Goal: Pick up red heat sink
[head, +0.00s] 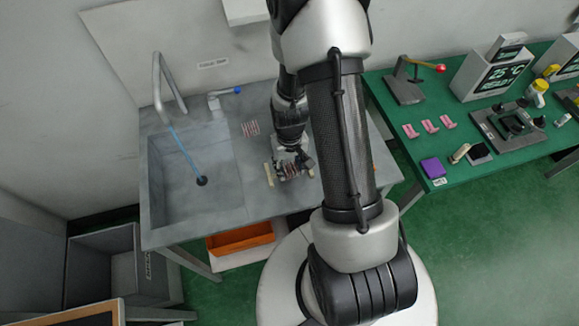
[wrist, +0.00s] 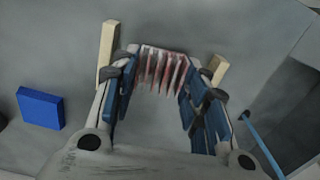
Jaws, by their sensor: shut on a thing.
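The red heat sink (wrist: 163,70), with pale and red fins, sits between the fingertips of my gripper (wrist: 165,82) in the wrist view. My gripper is shut on it, with a finger at each side. In the head view my gripper (head: 291,166) is low over the grey counter, and the heat sink's reddish fins (head: 292,171) show partly between its fingers. I cannot tell whether the heat sink touches the counter.
Pale wooden strips (wrist: 108,52) stand either side of the gripper. A blue block (wrist: 40,108) lies at left in the wrist view. The sink (head: 195,180) is left on the counter (head: 262,195). A red-and-white finned piece (head: 250,129) lies behind. A green bench (head: 420,110) stands right.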

